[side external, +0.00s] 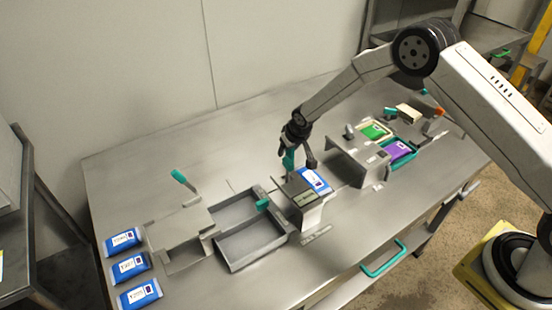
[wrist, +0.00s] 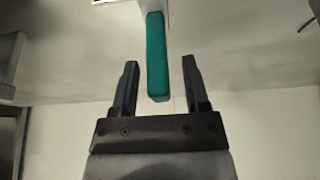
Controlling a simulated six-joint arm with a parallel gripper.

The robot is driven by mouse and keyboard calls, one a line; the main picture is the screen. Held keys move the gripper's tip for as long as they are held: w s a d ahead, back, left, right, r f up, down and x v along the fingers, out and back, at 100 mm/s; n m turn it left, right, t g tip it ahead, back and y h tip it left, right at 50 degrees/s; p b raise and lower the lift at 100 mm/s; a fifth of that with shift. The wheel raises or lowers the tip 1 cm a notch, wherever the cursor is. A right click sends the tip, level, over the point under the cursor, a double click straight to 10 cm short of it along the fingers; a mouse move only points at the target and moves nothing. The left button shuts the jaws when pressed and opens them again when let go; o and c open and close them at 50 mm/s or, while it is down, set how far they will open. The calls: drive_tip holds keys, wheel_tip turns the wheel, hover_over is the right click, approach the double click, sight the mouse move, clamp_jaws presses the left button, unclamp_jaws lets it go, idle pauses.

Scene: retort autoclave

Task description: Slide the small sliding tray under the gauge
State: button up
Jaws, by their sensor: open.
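My gripper (side external: 299,160) is open above the middle of the steel bench. A teal upright handle (side external: 288,160) is beside its fingers. In the wrist view this handle (wrist: 156,60) sits between the two open fingers (wrist: 160,80), with a visible gap on each side. The handle appears to belong to the small sliding tray, whose body I cannot make out clearly. A blue-and-white pouch (side external: 316,181) lies just in front of the handle. Next to it is a grey bridge-like stand with a dark top plate (side external: 299,193), which may be the gauge.
A two-compartment grey tray (side external: 250,245) with a teal tab is left of the stand. Several blue pouches (side external: 131,266) lie at the bench's left end. The back left bench is clear.

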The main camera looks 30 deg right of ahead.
clamp_jaws()
idle(1.5)
